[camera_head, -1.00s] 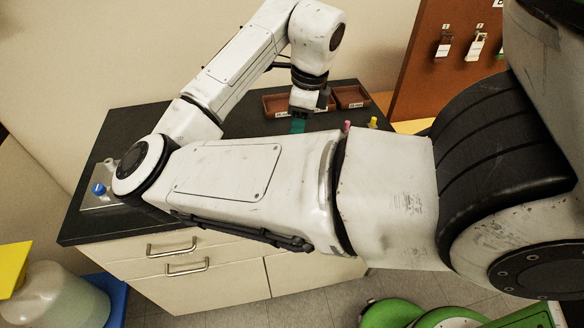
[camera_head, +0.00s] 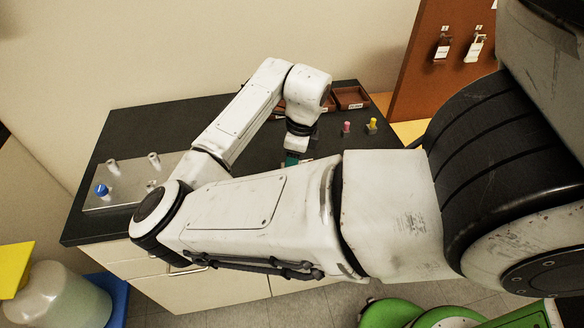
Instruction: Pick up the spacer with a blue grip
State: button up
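My gripper (camera_head: 292,159) hangs from the wrist above the dark bench top, with its teal fingertips partly cut off by my own arm in front. I cannot tell whether it is open or shut or holds anything. Two small pieces stand on the bench right of my gripper: one with a pink grip (camera_head: 347,126) and one with a yellow grip (camera_head: 373,122). I see no piece with a blue grip beside them; my arm hides part of the bench. A blue knob-like top (camera_head: 101,190) shows on the metal plate at the far left, but I cannot tell whether it is a spacer.
The metal plate (camera_head: 130,183) carries several upright pale posts. Brown trays (camera_head: 351,97) stand at the back of the bench top (camera_head: 150,125). A brown board (camera_head: 415,70) with hanging padlock-like items is at right.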

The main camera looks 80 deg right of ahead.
grip_shut()
dwell(0.4)
jog(key=shift+r, duration=0.1)
jog(key=shift+r+p, duration=0.8)
jog(key=shift+p, duration=0.05)
notch_tip(320, 180, up, 2)
jog(key=shift+a+r+p, duration=0.1)
jog(key=shift+r+p, duration=0.05)
jog(key=shift+p, duration=0.85)
jog(key=s+a+r+p, duration=0.4)
jog(key=a+r, duration=0.5)
jog(key=a, duration=0.3)
jog(key=shift+s+a+p, duration=0.3)
jog(key=shift+s+p, duration=0.05)
jog(key=shift+s, duration=0.55)
